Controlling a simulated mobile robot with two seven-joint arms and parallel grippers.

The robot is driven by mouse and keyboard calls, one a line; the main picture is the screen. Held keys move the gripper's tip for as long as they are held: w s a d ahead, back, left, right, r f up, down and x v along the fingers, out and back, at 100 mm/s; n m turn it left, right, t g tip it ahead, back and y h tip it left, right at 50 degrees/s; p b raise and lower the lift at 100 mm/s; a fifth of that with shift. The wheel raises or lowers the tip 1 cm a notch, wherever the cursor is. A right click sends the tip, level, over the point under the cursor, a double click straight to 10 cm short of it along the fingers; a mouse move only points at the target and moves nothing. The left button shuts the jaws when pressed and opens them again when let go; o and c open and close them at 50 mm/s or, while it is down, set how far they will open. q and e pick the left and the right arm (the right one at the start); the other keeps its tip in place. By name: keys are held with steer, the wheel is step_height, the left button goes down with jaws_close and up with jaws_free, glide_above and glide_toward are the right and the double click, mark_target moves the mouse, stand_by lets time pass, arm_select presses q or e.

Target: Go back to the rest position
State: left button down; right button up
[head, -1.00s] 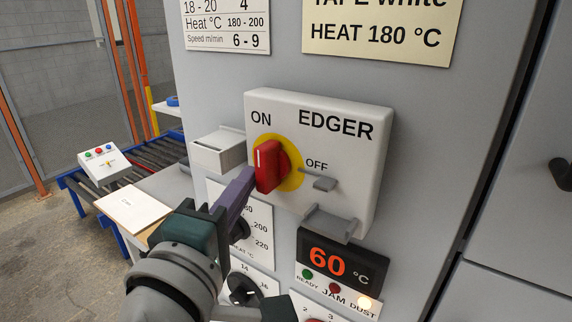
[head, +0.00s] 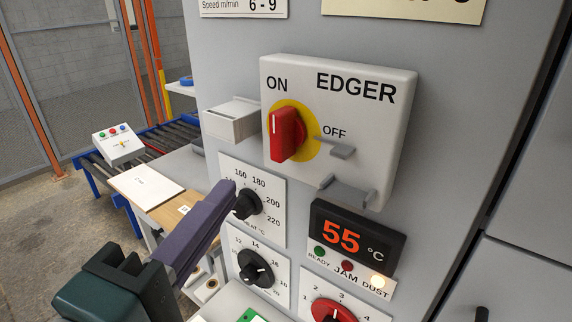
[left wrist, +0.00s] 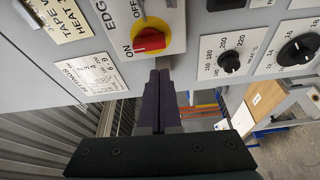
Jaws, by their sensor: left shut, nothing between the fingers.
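My left gripper (head: 222,200) is in the lower left of the head view, its purple fingers shut and empty. It stands in front of the machine panel, below and left of the red EDGER switch (head: 285,136), and is apart from it. In the left wrist view the closed fingers (left wrist: 160,78) point toward the panel, with the red switch (left wrist: 150,40) just beyond them. The red handle stands upright on its yellow disc, toward the ON side. My right gripper is not seen.
The temperature display (head: 355,240) reads 55 °C, with a lit DUST lamp. Dials (head: 247,203) sit on the panel close to my left fingers. A small grey box (head: 232,121) juts out left of the switch. A roller conveyor (head: 170,138) and a white board (head: 146,186) lie at left.

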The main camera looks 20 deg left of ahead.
arm_select(q)
steer(key=s+d+f+m+g+h, duration=0.3)
steer(key=d+f+m+g+h, duration=0.3)
steer(key=m, duration=0.6)
steer(key=s+a+f+m+g+y, duration=0.5)
steer(key=s+a+m+g+y, duration=0.15)
steer(key=s+a+g, duration=0.4)
step_height(320, 180, up, 25)
steer(key=s+t+p, duration=0.1)
steer(key=p, duration=2.3)
steer(key=shift+a+t+p, duration=0.25)
steer(key=shift+t+p, duration=0.1)
